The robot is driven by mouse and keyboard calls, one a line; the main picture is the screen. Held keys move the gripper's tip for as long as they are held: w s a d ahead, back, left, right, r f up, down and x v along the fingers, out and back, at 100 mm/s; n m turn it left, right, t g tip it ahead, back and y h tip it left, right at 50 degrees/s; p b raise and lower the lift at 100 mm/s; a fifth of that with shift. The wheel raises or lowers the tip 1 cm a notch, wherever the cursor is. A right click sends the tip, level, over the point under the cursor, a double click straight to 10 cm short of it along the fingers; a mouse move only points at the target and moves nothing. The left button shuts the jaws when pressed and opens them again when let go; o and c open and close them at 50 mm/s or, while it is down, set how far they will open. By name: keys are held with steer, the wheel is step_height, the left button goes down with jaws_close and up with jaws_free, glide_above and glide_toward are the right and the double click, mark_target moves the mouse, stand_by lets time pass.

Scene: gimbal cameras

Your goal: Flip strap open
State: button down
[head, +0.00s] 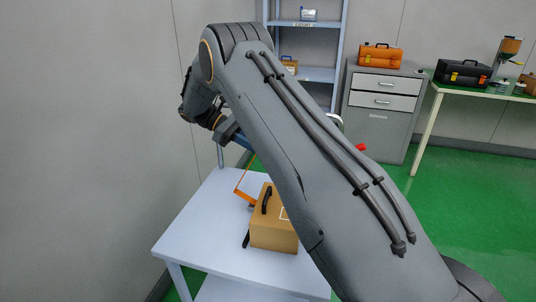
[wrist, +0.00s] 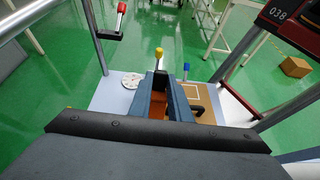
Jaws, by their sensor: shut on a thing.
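A tan case (head: 273,232) with a black handle (head: 267,199) sits on the pale table (head: 190,232). An orange strap (head: 244,176) rises at its far left side, bent upward with its lower part beside the case. My gripper (head: 240,141) is above and beyond the case, near the strap's upper end. In the wrist view my gripper (wrist: 161,90) has its blue-grey fingers close together, with orange strap (wrist: 157,108) between them. Part of the tan case (wrist: 201,98) shows to the right of the fingers there. My arm hides the case's right side in the head view.
In the wrist view, a yellow-tipped lever (wrist: 158,53), a blue-tipped lever (wrist: 186,70) and a white dial (wrist: 131,80) are close to the fingers. A red-handled lever (wrist: 121,8) is at upper left. A drawer cabinet (head: 378,115) stands behind; green floor is open.

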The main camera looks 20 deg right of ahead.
steer(key=shift+w+a+r+h+b, duration=0.1)
steer(key=shift+w+a+h+b, duration=0.4)
steer(key=shift+w+a, duration=0.3)
steer(key=shift+s+a, duration=0.1)
steer(key=c, duration=1.6)
jaws_free()
steer(key=shift+c, duration=0.2)
step_height(320, 180, up, 10)
steer(key=p, duration=0.6)
steer(key=shift+p, duration=0.4)
